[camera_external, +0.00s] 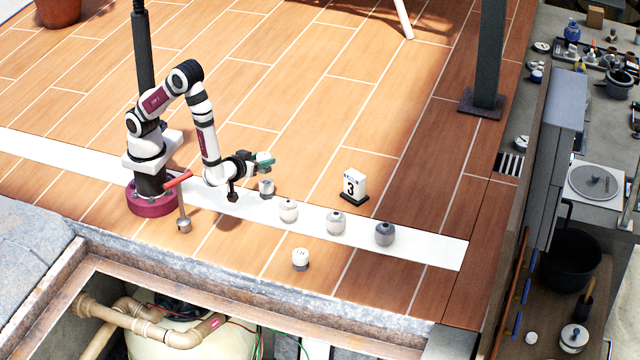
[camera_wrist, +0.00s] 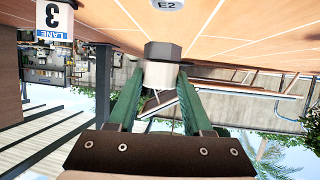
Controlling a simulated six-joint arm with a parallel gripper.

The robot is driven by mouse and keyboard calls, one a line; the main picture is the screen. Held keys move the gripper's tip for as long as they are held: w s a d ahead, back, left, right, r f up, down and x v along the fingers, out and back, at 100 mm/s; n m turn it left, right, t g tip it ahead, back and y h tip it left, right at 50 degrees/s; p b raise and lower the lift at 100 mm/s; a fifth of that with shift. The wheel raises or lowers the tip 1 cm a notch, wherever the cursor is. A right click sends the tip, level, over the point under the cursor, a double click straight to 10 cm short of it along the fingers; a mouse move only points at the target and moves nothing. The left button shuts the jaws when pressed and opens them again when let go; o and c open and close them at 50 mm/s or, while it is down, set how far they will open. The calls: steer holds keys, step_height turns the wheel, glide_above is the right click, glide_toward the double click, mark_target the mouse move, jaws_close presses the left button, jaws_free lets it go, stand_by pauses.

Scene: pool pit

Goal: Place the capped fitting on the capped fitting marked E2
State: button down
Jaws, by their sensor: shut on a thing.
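My gripper (camera_external: 265,161) has green fingers and points sideways, raised above the white strip. It is shut on the capped fitting (camera_wrist: 160,68), which is white with a dark grey hexagonal end. In the outside view the held fitting is mostly hidden by the fingers. The wrist picture is upside down. The fitting marked E2 (camera_wrist: 168,4) shows only in part at its top edge, apart from the held one. It appears to be the grey and white fitting (camera_external: 266,189) standing upright below my gripper in the outside view, where its mark cannot be read.
A white fitting (camera_external: 300,258) stands nearer the pit edge. A lane 3 sign (camera_external: 354,187) stands behind. A red-handled tool (camera_external: 183,205) is beside my base.

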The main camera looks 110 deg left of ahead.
mark_target(263, 172)
steer(key=shift+w+a+f, duration=0.1)
steer(key=shift+a+f, duration=0.1)
steer(key=shift+f, duration=0.95)
steer(key=shift+a+f, duration=0.2)
steer(key=shift+f, duration=0.9)
steer(key=shift+f, duration=0.1)
steer(key=shift+c, duration=1.6)
jaws_free()
